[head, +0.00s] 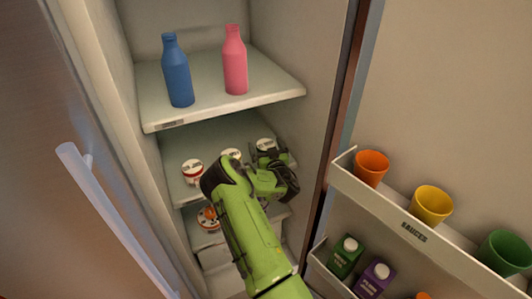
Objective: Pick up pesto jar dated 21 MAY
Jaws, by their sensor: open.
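Several small jars with white lids stand on the middle fridge shelf (178,150) in the head view. One is the left jar (193,168), with a red band; another is the middle jar (231,154), partly behind my arm; the third is the right jar (266,144). The dates on the lids are too small to read, so I cannot tell which jar is the pesto dated 21 MAY. My gripper (281,166) is open, just in front of and below the right jar. My green arm hides part of the shelf.
A blue bottle (177,72) and a pink bottle (235,62) stand on the upper shelf (205,112). Another lidded item (207,217) sits lower down. The open door at right holds cups in its rack (400,219) and cartons below.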

